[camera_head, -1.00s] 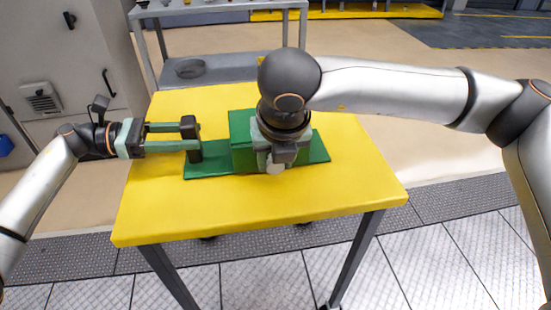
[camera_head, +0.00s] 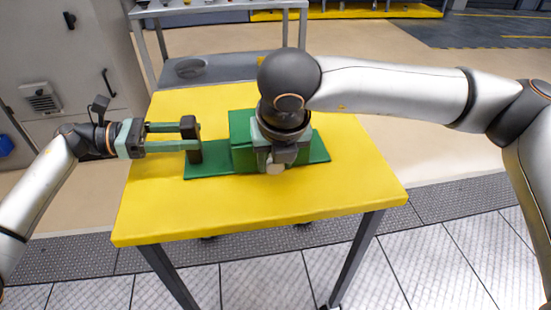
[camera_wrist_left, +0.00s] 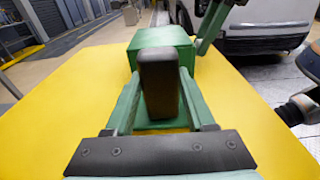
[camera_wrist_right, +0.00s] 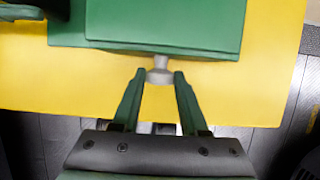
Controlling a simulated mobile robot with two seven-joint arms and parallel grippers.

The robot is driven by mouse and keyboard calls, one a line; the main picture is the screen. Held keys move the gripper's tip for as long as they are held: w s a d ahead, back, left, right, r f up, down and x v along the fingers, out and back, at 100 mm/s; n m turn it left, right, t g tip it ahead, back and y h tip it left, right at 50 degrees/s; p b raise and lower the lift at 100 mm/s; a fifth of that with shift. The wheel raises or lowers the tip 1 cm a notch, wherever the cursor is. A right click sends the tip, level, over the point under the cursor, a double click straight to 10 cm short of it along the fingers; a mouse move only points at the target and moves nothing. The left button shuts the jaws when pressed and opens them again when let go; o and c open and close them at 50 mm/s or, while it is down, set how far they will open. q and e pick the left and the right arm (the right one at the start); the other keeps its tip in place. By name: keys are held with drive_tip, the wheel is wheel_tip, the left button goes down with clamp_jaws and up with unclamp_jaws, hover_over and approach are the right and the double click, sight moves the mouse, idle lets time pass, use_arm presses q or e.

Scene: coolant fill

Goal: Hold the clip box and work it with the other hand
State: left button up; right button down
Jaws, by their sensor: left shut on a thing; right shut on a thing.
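The clip box (camera_head: 241,127) is a green box on a flat green base plate (camera_head: 210,172) in the head view. A black upright grip (camera_head: 195,155) stands at the plate's left end. My left gripper (camera_head: 190,140) is shut on this grip, which also shows between its fingers in the left wrist view (camera_wrist_left: 158,85). A pale grey knob (camera_wrist_right: 160,74) sticks out of the box's front side. My right gripper (camera_wrist_right: 159,78) is shut on the knob, with one finger on each side. My right arm hides much of the box in the head view.
The box stands on a yellow table (camera_head: 160,215) with clear room in front and at the right. A grey shelf cart (camera_head: 225,70) with a round dish (camera_head: 190,67) stands behind. A grey cabinet (camera_head: 60,70) is at the left.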

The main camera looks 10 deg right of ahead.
drive_tip(key=s, duration=0.8)
drive_tip(key=shift+c, duration=2.2)
unclamp_jaws()
drive_tip(key=shift+w, duration=0.1)
drive_tip(key=v, duration=1.2)
